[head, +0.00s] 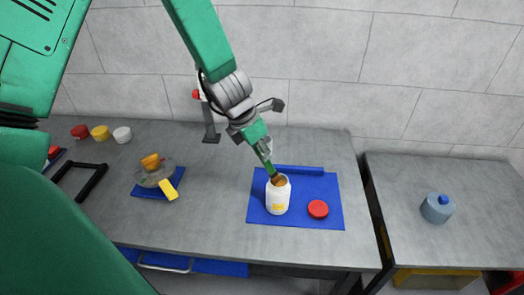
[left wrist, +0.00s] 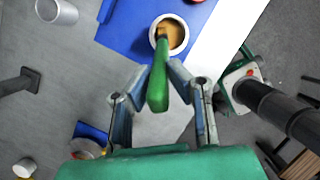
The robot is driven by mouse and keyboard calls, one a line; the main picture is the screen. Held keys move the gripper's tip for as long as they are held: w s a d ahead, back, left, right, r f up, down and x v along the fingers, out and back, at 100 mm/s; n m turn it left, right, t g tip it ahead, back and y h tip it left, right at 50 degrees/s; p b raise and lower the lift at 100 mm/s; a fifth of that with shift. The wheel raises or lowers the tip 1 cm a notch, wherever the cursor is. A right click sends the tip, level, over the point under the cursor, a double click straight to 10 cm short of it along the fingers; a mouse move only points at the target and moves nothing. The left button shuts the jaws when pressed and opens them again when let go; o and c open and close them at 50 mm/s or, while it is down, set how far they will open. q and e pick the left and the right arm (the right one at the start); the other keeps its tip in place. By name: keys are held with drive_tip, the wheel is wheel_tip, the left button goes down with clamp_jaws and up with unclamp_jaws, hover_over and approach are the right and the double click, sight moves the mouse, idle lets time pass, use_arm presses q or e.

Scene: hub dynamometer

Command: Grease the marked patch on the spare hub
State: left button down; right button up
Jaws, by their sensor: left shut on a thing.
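My left gripper (head: 264,149) is shut on a green-handled brush (head: 269,166). It also shows in the left wrist view (left wrist: 162,76), with the green handle (left wrist: 158,88) between its fingers. The brush points down, its tip inside the mouth of a white jar (head: 277,198) holding tan grease (left wrist: 176,36). A red lid (head: 318,209) lies beside the jar on a blue mat (head: 260,212). A round grey hub-like piece (head: 146,180) with an orange top sits on a small blue mat at left, a yellow tag (head: 168,189) beside it. No marked patch is distinguishable. My right gripper is not in view.
Red, yellow and white small pots (head: 122,134) stand at the back left. A black frame (head: 91,190) lies at the left. A grey stand (head: 210,130) rises behind. A blue-grey canister (head: 437,208) stands on the right table. The bench between the mats is clear.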

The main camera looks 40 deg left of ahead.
use_arm(q)
wheel_tip(320, 180, up, 3)
drive_tip(key=p, duration=0.3)
drive_tip(key=shift+r, duration=0.1)
drive_tip(key=shift+r+b, duration=0.3)
drive_tip(key=shift+r, duration=1.65)
drive_tip(key=shift+s+f, duration=0.1)
